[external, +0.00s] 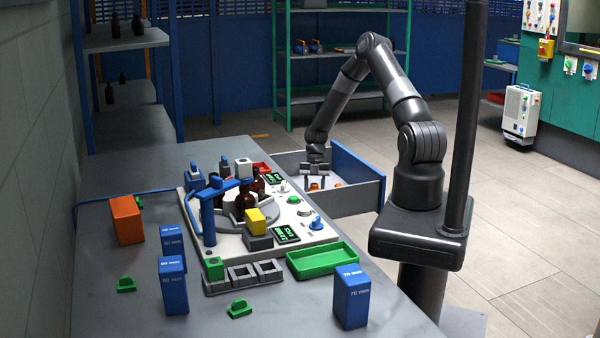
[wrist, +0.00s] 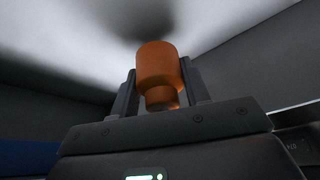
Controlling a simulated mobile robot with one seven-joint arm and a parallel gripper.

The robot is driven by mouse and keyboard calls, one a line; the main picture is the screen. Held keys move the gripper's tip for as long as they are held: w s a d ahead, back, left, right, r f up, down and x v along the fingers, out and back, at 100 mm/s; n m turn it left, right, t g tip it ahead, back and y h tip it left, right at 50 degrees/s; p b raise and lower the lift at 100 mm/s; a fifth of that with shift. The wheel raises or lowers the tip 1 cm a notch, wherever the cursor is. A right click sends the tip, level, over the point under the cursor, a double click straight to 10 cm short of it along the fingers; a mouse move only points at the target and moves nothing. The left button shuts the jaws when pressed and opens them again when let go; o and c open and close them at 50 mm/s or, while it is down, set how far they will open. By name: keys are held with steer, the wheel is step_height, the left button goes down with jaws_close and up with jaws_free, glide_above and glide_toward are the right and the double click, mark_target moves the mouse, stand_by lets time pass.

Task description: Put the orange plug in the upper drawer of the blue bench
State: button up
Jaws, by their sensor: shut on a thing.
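The orange plug (wrist: 157,68) stands between the two dark fingers of my gripper (wrist: 153,95) in the wrist view, and the gripper is shut on it. In the external view my gripper (external: 315,182) points down inside the open drawer (external: 352,202), with the orange plug (external: 314,186) small and low between the fingertips. The drawer has a blue front panel (external: 358,170) and grey walls, and it sticks out on the far right side of the bench (external: 110,205). I cannot tell whether the plug touches the drawer floor.
A small orange spot (external: 338,184) shows in the drawer, right of my gripper. On the bench stand a white board with amber bottles (external: 216,182), a green tray (external: 322,262), blue blocks (external: 351,296) and an orange block (external: 126,220). The drawer walls surround my gripper closely.

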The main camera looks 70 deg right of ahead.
steer(key=shift+f, duration=1.75)
steer(key=shift+f, duration=0.1)
steer(key=o, duration=1)
